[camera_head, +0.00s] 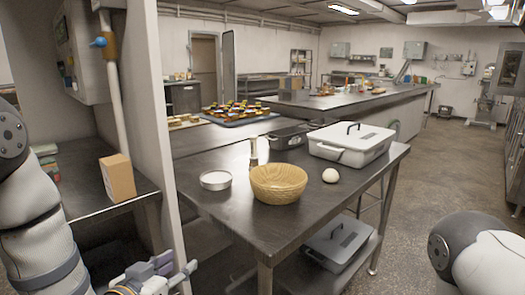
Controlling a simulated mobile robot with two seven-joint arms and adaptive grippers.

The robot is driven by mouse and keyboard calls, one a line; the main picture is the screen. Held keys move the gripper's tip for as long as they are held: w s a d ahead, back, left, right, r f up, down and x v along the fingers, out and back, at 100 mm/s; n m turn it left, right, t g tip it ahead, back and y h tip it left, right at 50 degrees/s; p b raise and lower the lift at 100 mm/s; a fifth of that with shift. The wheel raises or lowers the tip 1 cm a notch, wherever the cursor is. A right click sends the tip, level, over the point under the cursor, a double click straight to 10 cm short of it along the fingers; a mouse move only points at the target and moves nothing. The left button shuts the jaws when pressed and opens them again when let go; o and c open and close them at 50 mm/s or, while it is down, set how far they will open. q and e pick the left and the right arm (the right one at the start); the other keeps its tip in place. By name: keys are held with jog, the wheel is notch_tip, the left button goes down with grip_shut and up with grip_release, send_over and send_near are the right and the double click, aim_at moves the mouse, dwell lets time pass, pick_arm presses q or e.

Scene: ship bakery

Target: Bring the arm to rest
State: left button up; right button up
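My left arm comes in from the left edge and hangs down along it. My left gripper (182,264) is low in the picture, left of the steel table's front leg. Its two fingertips look apart, with nothing seen between them, so it looks open and empty. The lower part of the gripper is cut off by the bottom edge. A rounded part of my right arm (478,255) shows at the bottom right. My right gripper is out of view.
A cardboard box (117,177) sits on the left shelf. Open floor lies at right.

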pick_arm(q)
jog(key=s+a+f+n+g+y, duration=0.15)
jog(key=s+f+g, duration=0.65)
jog(key=s+f, duration=0.85)
jog(key=s+a+f+g+y, duration=0.1)
jog(key=s+f+g, duration=0.1)
jog(key=s, duration=0.9)
jog(key=s+a+f+n+g+y, duration=0.1)
jog(key=s+f+g, duration=0.2)
jog(key=s, duration=0.8)
jog(key=shift+s+g, duration=0.15)
jog(key=shift+g, duration=0.95)
